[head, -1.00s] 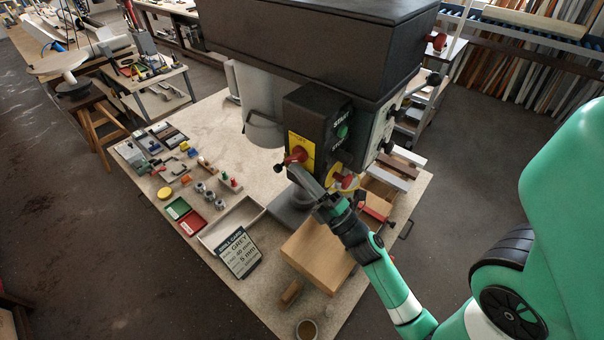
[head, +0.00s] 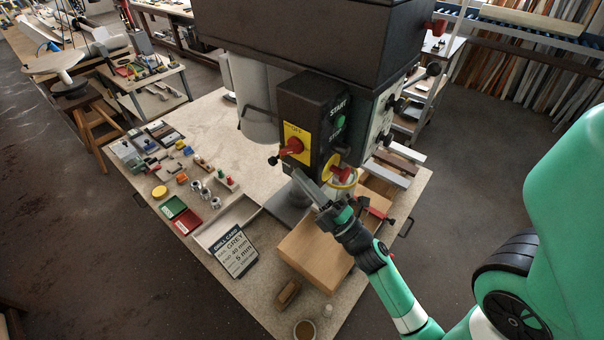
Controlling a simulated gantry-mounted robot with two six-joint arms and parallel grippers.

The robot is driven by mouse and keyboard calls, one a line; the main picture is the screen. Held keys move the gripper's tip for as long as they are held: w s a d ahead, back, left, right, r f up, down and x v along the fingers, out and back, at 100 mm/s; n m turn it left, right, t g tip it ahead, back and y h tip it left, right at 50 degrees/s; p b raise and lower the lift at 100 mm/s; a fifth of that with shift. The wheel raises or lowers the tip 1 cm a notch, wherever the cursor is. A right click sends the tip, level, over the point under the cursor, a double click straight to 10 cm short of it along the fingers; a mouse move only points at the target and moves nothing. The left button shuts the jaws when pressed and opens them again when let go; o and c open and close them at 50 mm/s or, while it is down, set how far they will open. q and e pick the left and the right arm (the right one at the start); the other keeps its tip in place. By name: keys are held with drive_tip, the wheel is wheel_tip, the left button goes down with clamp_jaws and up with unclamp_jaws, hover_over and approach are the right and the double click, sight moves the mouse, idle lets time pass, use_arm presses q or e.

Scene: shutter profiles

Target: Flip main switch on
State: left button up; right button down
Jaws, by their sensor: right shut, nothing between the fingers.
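The main switch is a red rotary knob (head: 292,147) on a yellow plate (head: 297,135) on the side of the dark control box (head: 305,105). The lettering OFF can be made out on the plate. The exact angle of the knob is hard to tell. My right gripper (head: 299,174) is shut and empty, its tips just below the knob, with a small gap visible between them. My left gripper is not in view.
A green START button (head: 339,121) and a red mushroom button on yellow (head: 333,166) sit on the adjoining box face. A wooden block (head: 315,250), a drill card (head: 236,252) and small parts lie on the bench (head: 240,110) below.

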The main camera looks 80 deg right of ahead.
use_arm(q)
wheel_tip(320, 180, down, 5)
drive_tip(key=b, duration=0.3)
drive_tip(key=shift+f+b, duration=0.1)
drive_tip(key=shift+b, duration=0.3)
use_arm(e)
drive_tip(key=s+a+f, duration=0.2)
drive_tip(key=s+f, duration=0.3)
drive_tip(key=f, duration=0.3)
drive_tip(key=shift+s+a, duration=0.15)
drive_tip(key=shift+a, duration=0.1)
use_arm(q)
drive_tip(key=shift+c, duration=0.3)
use_arm(e)
drive_tip(key=shift+f, duration=0.1)
